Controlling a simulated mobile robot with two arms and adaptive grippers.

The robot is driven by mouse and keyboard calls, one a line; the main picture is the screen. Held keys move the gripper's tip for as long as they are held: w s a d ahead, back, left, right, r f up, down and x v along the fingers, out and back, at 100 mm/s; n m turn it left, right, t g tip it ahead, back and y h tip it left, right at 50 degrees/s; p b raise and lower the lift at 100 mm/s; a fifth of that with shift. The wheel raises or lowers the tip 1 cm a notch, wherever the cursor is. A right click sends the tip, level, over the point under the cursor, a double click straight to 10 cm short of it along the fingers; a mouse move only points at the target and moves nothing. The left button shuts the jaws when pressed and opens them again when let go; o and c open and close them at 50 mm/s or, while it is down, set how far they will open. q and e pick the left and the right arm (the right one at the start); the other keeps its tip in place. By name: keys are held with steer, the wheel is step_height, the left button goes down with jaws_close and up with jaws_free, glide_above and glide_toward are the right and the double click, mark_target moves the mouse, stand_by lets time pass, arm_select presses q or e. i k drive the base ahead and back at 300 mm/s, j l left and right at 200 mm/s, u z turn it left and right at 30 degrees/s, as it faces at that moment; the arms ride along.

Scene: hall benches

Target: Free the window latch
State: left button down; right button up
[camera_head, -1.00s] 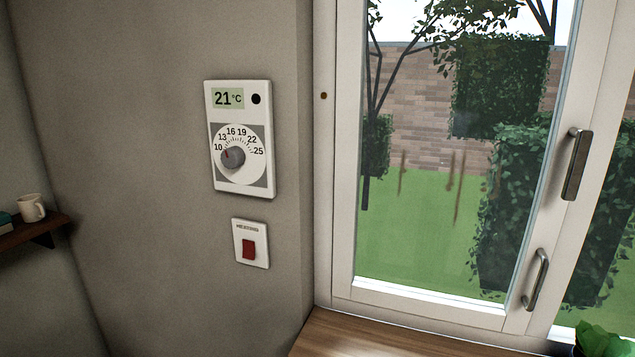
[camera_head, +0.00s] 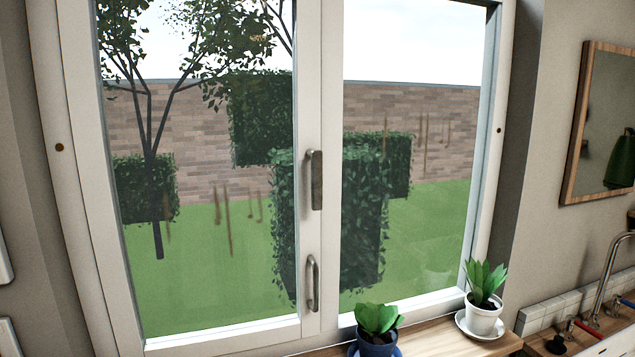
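The window has two panes in white frames, and both sashes look closed. The window latch (camera_head: 315,180) is a dark metal handle on the middle upright, hanging straight down. Below it on the same upright is a curved metal pull handle (camera_head: 312,284). Neither of my grippers is in view.
A plant in a dark blue pot (camera_head: 376,345) stands on the wooden sill (camera_head: 430,340) below the latch, right of it. A plant in a white pot (camera_head: 483,318) stands further right. A sink tap (camera_head: 606,270) and a framed mirror (camera_head: 600,125) are at the right.

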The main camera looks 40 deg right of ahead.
mark_target(316, 156)
steer(key=k+l, duration=0.15)
steer(key=l, duration=0.15)
steer(key=k+l, duration=0.1)
steer(key=l, duration=0.2)
steer(key=k+l+z, duration=0.1)
steer(key=l, duration=0.2)
steer(key=k+l, duration=0.15)
steer(key=l, duration=0.2)
